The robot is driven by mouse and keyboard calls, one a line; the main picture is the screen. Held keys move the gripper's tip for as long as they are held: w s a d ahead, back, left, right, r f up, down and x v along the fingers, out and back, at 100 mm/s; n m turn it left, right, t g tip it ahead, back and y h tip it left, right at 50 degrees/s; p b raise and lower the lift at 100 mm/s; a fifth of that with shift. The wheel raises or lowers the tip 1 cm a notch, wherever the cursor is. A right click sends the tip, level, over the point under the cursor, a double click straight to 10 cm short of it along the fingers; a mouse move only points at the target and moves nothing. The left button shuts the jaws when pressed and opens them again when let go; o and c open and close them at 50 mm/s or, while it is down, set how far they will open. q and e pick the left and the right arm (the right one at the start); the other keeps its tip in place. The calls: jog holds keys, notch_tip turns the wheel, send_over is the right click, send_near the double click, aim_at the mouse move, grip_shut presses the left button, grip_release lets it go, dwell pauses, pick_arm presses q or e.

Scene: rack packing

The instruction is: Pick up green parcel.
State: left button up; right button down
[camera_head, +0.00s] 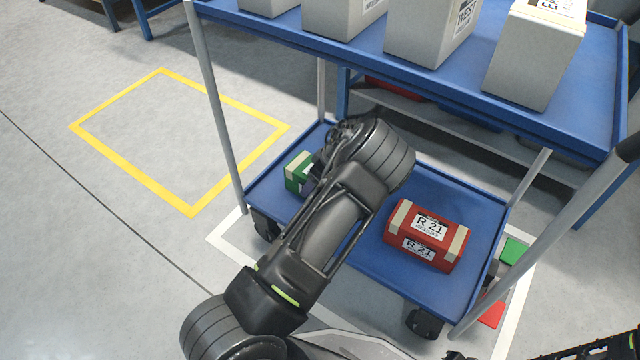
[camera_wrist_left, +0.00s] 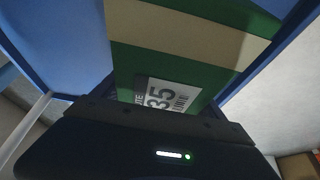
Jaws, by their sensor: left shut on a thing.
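The green parcel (camera_head: 298,168) has a cream band and shows only in part at the left end of the cart's lower blue shelf; my left arm and gripper hide the rest. In the left wrist view the green parcel (camera_wrist_left: 150,60) fills the upper middle, with its cream band and a white label reading 35. My left gripper (camera_head: 325,172) reaches down over the parcel and is shut on it. Its fingertips are hidden, and I cannot tell whether the parcel is clear of the shelf.
A red parcel (camera_head: 427,236) labelled R 21 lies on the lower shelf (camera_head: 375,270), right of my left arm. The blue upper shelf (camera_head: 420,85) holds several grey boxes and overhangs behind. A grey post (camera_head: 212,110) stands close on the left. Yellow-marked floor (camera_head: 175,140) is empty.

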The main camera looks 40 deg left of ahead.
pick_arm(q)
jog(key=c, duration=0.8)
jog(key=shift+o, duration=0.2)
jog(key=shift+r, duration=0.2)
pick_arm(e)
jog(key=shift+r, duration=0.15)
